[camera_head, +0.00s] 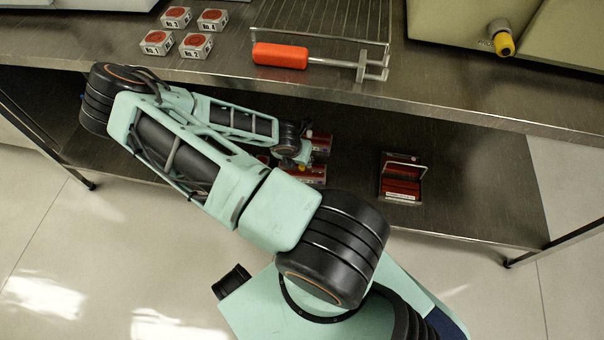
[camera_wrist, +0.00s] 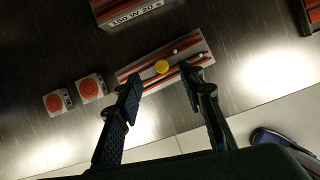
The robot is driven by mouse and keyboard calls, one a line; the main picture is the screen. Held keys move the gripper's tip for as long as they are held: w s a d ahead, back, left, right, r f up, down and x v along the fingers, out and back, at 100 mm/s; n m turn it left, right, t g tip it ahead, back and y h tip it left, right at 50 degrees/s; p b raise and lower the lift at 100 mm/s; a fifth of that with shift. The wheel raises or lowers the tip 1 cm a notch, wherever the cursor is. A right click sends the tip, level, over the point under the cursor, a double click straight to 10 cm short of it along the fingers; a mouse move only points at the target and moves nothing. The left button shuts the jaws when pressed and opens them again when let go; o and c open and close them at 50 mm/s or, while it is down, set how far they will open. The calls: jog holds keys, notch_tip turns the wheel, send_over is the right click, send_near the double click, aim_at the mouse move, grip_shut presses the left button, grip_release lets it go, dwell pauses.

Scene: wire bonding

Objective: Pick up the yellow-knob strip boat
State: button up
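The yellow-knob strip boat (camera_wrist: 205,47) is a pale flat carrier with dark and red strips and a round yellow knob (camera_wrist: 163,67) near its middle. It lies on the dark lower shelf. My gripper (camera_wrist: 163,82) is open, with its two fingers apart on either side of the knob in the picture. The fingertips overlap the near edge of the boat; I cannot tell whether they touch it. Nothing is between the fingers in their grip. In the head view my gripper (camera_head: 294,158) is down at the lower shelf, and the boat is partly hidden there.
Two blocks with red discs (camera_wrist: 90,89) (camera_wrist: 58,101) lie left of the boat. A red labelled box (camera_wrist: 135,12) lies beyond it. A red holder (camera_head: 402,178) stands right on the lower shelf (camera_head: 480,190).

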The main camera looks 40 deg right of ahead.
aim_at(301, 166)
jog(key=b+x, duration=0.3)
jog(key=x, duration=0.2)
jog(key=shift+f, duration=0.4)
jog(key=shift+c, duration=0.3)
grip_shut()
jog(key=shift+r, duration=0.1)
